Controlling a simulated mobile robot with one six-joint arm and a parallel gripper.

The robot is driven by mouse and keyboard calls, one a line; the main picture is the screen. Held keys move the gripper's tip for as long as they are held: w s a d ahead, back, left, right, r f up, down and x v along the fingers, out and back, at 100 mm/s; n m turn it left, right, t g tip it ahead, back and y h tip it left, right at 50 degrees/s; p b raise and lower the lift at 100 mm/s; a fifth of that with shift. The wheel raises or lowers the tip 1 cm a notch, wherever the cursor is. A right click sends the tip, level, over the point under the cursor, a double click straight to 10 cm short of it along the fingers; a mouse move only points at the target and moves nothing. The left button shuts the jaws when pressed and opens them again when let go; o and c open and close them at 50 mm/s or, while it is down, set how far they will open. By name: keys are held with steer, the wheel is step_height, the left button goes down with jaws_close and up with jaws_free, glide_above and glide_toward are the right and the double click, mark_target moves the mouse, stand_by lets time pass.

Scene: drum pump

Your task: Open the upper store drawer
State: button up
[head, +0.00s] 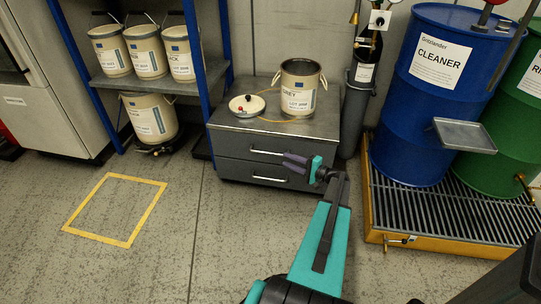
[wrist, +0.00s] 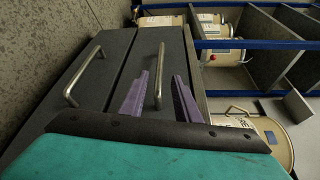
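The grey store cabinet (head: 222,135) has two drawers, one above the other. The upper drawer (head: 232,146) looks shut; its bar handle (head: 262,152) shows beside my gripper (head: 287,159). The lower drawer (head: 232,170) also looks shut, with its own handle (head: 268,179). In the wrist view, turned on its side, the purple fingers of my gripper (wrist: 162,76) are apart, one on each side of the upper handle (wrist: 159,65) in the picture. I cannot tell whether they touch it. The lower handle (wrist: 80,78) is to their left.
The GREY bucket (head: 300,95) and a shallow dish (head: 246,106) stand on the cabinet. A blue-framed shelf (head: 165,86) with buckets is at left. Floor in front is clear.

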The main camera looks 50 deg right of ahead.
mark_target(271, 154)
steer(key=w, duration=0.3)
steer(key=w+a+b, duration=0.1)
steer(key=w, duration=0.6)
steer(key=shift+w+a+f+b, duration=0.15)
steer(key=shift+a+f+b, duration=0.2)
steer(key=shift+a+f, duration=0.05)
jaws_close()
